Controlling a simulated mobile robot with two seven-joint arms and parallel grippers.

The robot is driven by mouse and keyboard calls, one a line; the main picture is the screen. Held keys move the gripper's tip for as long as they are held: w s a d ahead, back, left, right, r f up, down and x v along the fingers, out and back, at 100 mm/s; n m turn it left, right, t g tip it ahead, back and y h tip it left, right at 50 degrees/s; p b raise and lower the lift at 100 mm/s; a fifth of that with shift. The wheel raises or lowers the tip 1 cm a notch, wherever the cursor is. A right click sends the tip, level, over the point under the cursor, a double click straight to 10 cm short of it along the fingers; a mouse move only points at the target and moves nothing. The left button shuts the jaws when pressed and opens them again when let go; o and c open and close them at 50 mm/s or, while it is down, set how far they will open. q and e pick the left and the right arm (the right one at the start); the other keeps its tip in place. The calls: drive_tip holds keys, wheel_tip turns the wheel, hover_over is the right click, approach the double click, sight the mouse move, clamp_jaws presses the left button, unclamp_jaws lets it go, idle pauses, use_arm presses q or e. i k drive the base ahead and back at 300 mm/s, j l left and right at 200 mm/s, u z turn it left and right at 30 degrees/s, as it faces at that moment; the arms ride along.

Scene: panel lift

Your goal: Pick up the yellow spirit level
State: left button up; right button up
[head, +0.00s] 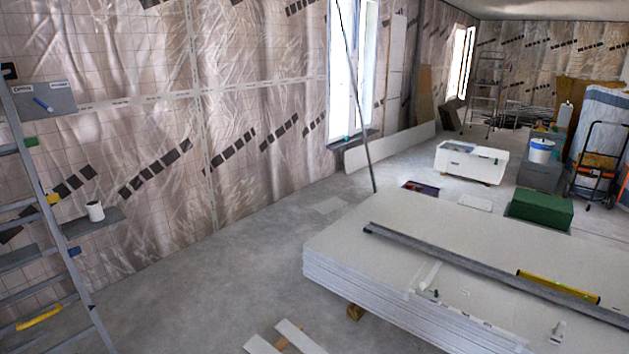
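The yellow spirit level (558,286) lies on top of a stack of white panels (345,240) at the lower right. It rests right behind a long grey metal bar (480,268) that runs across the stack; I cannot tell whether the two touch. Its yellow side faces me and its right end reaches near the picture's right edge. Neither of my grippers shows in the head view.
A stepladder (40,215) stands at the left by the foil-covered wall. A thin pole (357,100) leans near the window. A green box (541,208), a white block (471,161) and a hand truck (597,165) stand behind the stack. Bare floor (230,270) lies between ladder and stack.

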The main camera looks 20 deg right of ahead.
sight(587, 296)
drive_tip(key=k+l, duration=0.1)
drive_tip(key=l, duration=0.85)
drive_tip(key=l+u, duration=0.1)
drive_tip(key=l, duration=0.35)
drive_tip(key=k+l+u, duration=0.15)
drive_tip(key=l, duration=0.3)
drive_tip(key=l+u, duration=0.3)
drive_tip(key=l, duration=0.15)
drive_tip(key=l+u, duration=0.3)
drive_tip(key=l, duration=0.15)
drive_tip(key=l+u, duration=0.75)
drive_tip(key=i+l, duration=0.1)
drive_tip(key=l, duration=0.35)
drive_tip(key=i+l, duration=0.1)
drive_tip(key=l, duration=0.3)
drive_tip(key=l+z, duration=0.1)
drive_tip(key=z, duration=1.05)
drive_tip(key=i+z, duration=0.1)
drive_tip(key=z, duration=0.45)
drive_tip(key=i+z, duration=0.1)
drive_tip(key=z, duration=1.05)
drive_tip(key=i+z, duration=0.1)
drive_tip(key=z, duration=1.05)
drive_tip(key=i+j+z, duration=0.1)
drive_tip(key=z, duration=0.5)
